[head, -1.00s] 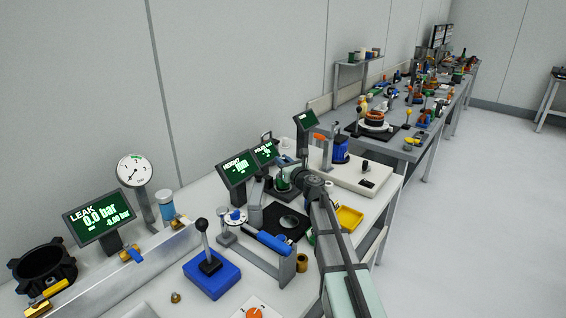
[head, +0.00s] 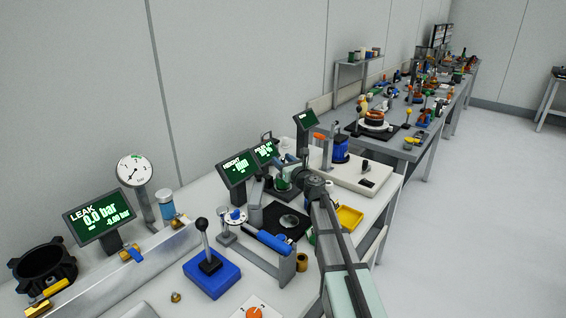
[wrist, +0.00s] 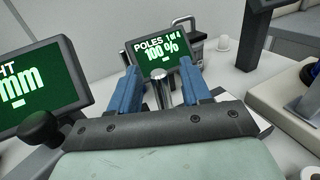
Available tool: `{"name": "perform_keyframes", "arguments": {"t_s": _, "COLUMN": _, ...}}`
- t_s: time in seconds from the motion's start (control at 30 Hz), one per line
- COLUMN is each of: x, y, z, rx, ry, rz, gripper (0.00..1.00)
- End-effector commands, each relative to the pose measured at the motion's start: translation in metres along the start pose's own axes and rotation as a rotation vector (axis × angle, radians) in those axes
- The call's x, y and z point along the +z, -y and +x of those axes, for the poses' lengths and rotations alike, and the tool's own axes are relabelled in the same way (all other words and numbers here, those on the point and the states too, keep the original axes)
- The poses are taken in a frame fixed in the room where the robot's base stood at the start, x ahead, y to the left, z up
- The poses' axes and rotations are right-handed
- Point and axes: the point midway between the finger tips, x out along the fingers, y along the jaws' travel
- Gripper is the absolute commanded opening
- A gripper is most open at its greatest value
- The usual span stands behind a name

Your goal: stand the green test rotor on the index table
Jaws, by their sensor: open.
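My gripper (wrist: 160,75) is open, with its two blue fingers spread apart in the wrist view. Nothing is held between them; a grey metal post shows in the gap, in front of the POLES display. In the head view my gripper (head: 291,159) is small and partly hidden by my own wrist. A green part (head: 283,184), seemingly the test rotor, stands just below and beside the gripper on a dark base, seemingly the index table (head: 271,188). My wrist hides part of it, so I cannot tell exactly how it is seated. The rotor does not show in the wrist view.
The POLES display (wrist: 163,48) reads 100 %, 1 of 4, just beyond the fingers. The HEIGHT display (wrist: 35,85) and a black knob (wrist: 38,125) are to the left.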

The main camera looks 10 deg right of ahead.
Motion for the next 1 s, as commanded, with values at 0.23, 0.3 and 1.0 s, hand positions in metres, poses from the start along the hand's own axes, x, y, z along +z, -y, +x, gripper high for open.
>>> {"name": "perform_keyframes", "arguments": {"t_s": 0.23, "x": 0.0, "y": -0.002, "z": -0.033, "rx": 0.0, "ry": 0.0, "rz": 0.0, "gripper": 0.48}}
{"name": "perform_keyframes", "arguments": {"t_s": 0.3, "x": 0.0, "y": -0.002, "z": -0.046, "rx": -0.001, "ry": 0.0, "rz": 0.0, "gripper": 0.48}}
{"name": "perform_keyframes", "arguments": {"t_s": 1.0, "x": -0.001, "y": 0.0, "z": -0.117, "rx": 0.001, "ry": 0.0, "rz": 0.0, "gripper": 0.48}}
